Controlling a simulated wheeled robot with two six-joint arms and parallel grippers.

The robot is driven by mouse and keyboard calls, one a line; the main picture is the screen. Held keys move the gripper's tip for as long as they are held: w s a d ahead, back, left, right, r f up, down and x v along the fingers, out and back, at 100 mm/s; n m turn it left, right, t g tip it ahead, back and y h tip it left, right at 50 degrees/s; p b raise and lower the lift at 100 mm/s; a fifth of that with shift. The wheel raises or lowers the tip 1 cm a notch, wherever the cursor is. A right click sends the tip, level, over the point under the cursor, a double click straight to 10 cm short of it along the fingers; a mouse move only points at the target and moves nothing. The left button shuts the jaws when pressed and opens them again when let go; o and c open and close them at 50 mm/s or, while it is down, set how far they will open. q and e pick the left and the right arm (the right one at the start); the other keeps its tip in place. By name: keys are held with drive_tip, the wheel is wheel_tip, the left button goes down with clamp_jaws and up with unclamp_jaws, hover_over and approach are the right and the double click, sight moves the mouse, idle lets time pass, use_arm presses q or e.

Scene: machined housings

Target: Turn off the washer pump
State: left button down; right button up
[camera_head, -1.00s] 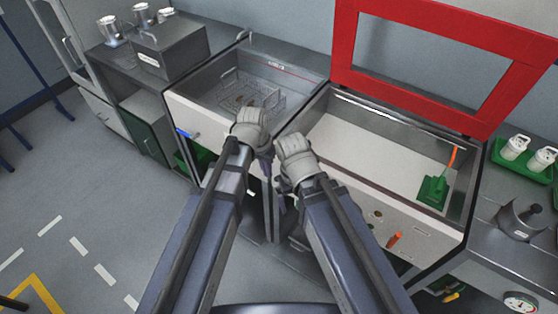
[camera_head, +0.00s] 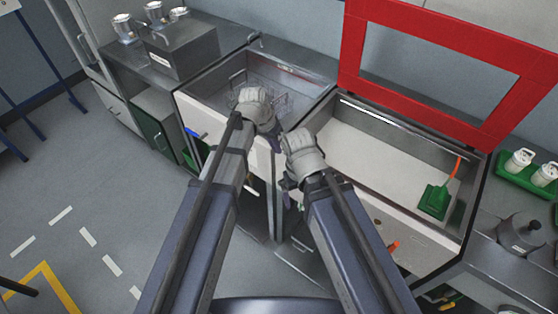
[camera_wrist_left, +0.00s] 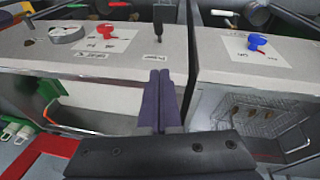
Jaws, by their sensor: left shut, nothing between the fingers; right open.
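My left gripper (camera_head: 277,142) is shut and empty at the front of the two-basin washer, near the gap between the basins. In the left wrist view its dark fingers (camera_wrist_left: 160,76) point at the front panel, just below a black lever (camera_wrist_left: 160,20). A red knob (camera_wrist_left: 119,5) sits left of the lever and a blue knob (camera_wrist_left: 257,41) right of it, each on a white label. The label text is too small to read, so I cannot tell which control is the pump's. My right gripper (camera_head: 287,184) is open, lower and to the right, apart from the controls.
The left basin holds a wire basket (camera_wrist_left: 250,115).

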use_arm(q)
drive_tip(key=b+x, duration=0.9)
drive_tip(key=x, duration=0.1)
drive_tip(key=shift+a, duration=0.2)
drive_tip(key=s+f+b, duration=0.2)
drive_tip(key=f+b, duration=0.1)
drive_tip(key=shift+s+a+f, duration=0.1)
drive_tip(key=shift+a, duration=0.1)
